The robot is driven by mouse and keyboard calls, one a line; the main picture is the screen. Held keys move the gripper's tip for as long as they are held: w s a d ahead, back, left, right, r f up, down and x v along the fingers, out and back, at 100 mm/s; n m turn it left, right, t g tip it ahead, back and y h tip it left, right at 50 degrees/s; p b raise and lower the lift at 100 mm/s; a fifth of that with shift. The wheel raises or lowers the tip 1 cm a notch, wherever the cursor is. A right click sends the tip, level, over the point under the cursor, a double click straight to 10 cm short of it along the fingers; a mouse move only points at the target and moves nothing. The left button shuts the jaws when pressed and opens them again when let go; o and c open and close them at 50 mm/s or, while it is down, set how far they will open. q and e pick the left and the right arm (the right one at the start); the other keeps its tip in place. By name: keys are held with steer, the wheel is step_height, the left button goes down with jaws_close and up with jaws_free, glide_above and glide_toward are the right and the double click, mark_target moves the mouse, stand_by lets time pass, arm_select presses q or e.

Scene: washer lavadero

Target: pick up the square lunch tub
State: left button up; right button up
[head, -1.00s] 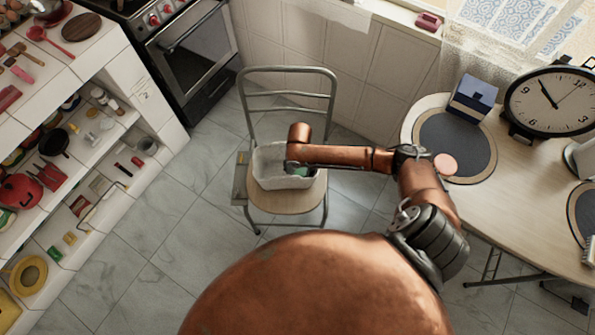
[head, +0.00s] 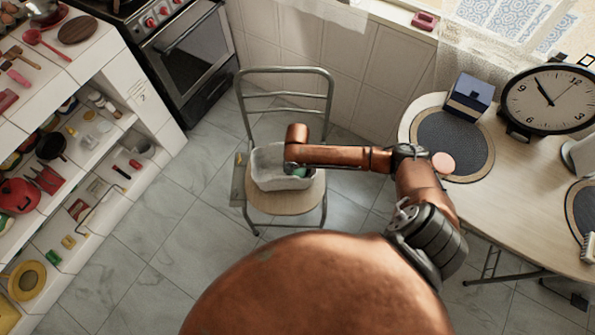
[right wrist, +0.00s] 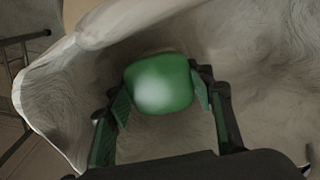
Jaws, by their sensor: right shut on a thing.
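The square lunch tub (right wrist: 160,83) shows in the right wrist view as a green block with rounded corners. My right gripper (right wrist: 162,95) is shut on it, with one finger against each side. They are inside a pale grey-white basin (head: 268,181) that stands on a chair seat. In the head view my right arm reaches over the basin, and only a small patch of green (head: 300,171) shows by the wrist. The arm hides most of the gripper and tub there. Whether the tub touches the basin floor I cannot tell. My left gripper is not in view.
The basin wall surrounds the gripper. The chair's metal backrest (head: 284,70) rises behind. A table (head: 520,215) at right holds a clock (head: 548,100), a blue box (head: 469,98) and dark round mats. Shelves and an oven (head: 190,60) stand at left. The floor between is clear.

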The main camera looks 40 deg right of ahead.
mark_target(297, 169)
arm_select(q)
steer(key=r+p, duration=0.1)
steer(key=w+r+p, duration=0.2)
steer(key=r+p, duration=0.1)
arm_select(e)
step_height(297, 169, up, 10)
steer(key=shift+r, duration=0.1)
